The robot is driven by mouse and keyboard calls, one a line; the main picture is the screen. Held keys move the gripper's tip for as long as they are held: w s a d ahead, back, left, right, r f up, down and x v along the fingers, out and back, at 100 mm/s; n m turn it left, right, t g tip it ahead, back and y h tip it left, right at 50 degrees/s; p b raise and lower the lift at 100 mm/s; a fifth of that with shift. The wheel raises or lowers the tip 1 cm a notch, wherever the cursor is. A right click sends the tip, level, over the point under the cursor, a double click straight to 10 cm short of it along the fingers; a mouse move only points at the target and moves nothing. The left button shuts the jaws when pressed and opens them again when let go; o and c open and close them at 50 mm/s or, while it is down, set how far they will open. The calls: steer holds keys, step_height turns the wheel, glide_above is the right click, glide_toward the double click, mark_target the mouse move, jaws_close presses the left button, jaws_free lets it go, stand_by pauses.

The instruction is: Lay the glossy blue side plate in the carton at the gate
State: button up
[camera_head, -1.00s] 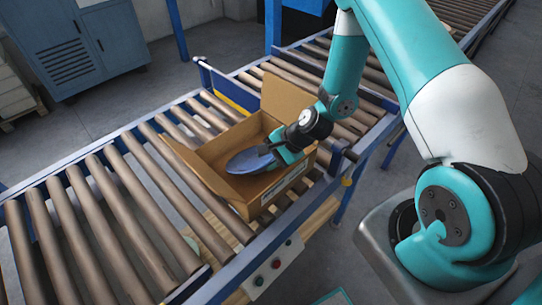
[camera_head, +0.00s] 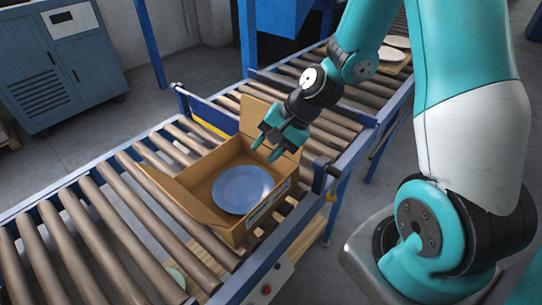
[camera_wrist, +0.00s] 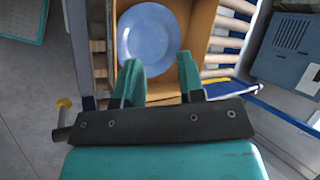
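The glossy blue side plate (camera_head: 242,189) lies in the open carton (camera_head: 205,183), near its right side, face up and looking flat. The carton stands on the roller conveyor at the gate, its flaps spread open. My gripper (camera_head: 265,149) is above the back right part of the carton, apart from the plate, with its fingers spread and nothing between them. In the wrist view the plate (camera_wrist: 148,44) is beyond my open fingertips (camera_wrist: 161,60), inside the carton wall (camera_wrist: 202,28).
The roller conveyor (camera_head: 122,222) runs from front left to back right with blue side rails. Pale plates (camera_head: 396,42) lie on a board farther up it. A blue cabinet (camera_head: 62,75) stands at the back left. A control box with a red button (camera_head: 267,289) is at the front edge.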

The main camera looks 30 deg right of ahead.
steer(key=s+a+r+n+g+h, duration=0.1)
steer(key=s+a+r+n, duration=0.4)
steer(key=s+r+n, duration=0.3)
steer(key=s+a+r+n+g+h, duration=0.1)
steer(key=s+a+r+n+g, duration=0.1)
steer(key=s+a+r+n, duration=0.3)
steer(key=s+r+n, duration=0.3)
steer(key=s, duration=0.1)
steer(key=shift+a+n, duration=0.15)
steer(key=shift+n, duration=0.25)
steer(key=shift+c, duration=0.5)
steer(key=shift+s, duration=0.15)
